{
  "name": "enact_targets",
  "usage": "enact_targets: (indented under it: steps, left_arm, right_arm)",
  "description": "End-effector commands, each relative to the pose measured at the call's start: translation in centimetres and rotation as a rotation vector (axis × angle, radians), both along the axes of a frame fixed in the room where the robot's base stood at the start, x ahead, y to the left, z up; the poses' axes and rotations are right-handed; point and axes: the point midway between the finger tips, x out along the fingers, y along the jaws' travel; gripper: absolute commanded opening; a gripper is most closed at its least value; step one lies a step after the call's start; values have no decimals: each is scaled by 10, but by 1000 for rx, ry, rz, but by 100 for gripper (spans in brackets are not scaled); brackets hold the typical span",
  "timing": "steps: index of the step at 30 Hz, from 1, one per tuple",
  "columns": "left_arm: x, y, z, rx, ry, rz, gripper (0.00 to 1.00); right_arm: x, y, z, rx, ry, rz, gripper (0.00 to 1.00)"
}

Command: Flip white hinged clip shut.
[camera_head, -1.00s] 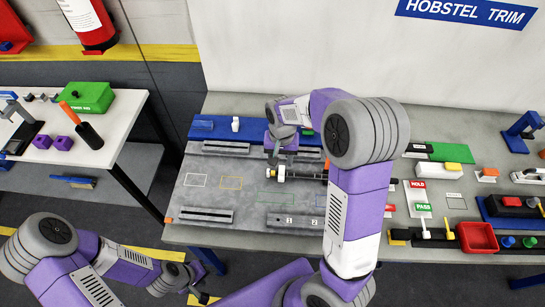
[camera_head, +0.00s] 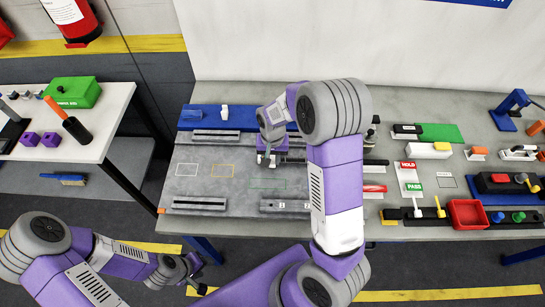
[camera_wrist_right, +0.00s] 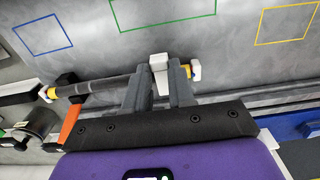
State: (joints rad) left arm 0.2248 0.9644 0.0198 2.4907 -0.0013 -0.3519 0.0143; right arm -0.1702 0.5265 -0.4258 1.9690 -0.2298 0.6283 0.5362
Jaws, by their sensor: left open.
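The white clip (camera_wrist_right: 159,64) shows in the right wrist view on a dark rod (camera_wrist_right: 100,85) with yellow bands near its ends. My right gripper (camera_wrist_right: 159,82) straddles the clip, one grey finger on each side. I cannot tell whether the fingers press on it. In the head view my right gripper (camera_head: 267,159) is low over the grey work mat (camera_head: 225,185), and the rod is mostly hidden behind my right arm. My left gripper (camera_head: 196,282) is open and empty, in front of the bench at the lower left.
A small white block (camera_head: 224,112) stands on the blue strip at the back of the bench. A red tray (camera_head: 470,214), HOLD/PASS cards (camera_head: 409,178) and small parts fill the bench's right side. A side table (camera_head: 110,120) stands left. The mat's left part is mostly clear.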

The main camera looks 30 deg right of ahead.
Motion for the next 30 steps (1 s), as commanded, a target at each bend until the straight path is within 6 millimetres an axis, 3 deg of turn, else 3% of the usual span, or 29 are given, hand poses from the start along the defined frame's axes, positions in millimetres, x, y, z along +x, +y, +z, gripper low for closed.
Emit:
enact_targets:
  steps: [1,4,19,30]
  left_arm:
    - [0,0,0,0,0,0,49]
    - [0,0,0,0,0,0,49]
    - [0,0,-19,0,0,0,49]
    - [0,0,-19,0,0,0,49]
  right_arm:
    - [0,0,0,0,0,0,15]
    - [0,0,0,0,0,0,0]
    - [-7,4,-11,-84,-131,2,0]
    - [-9,5,-13,-93,-144,0,0]
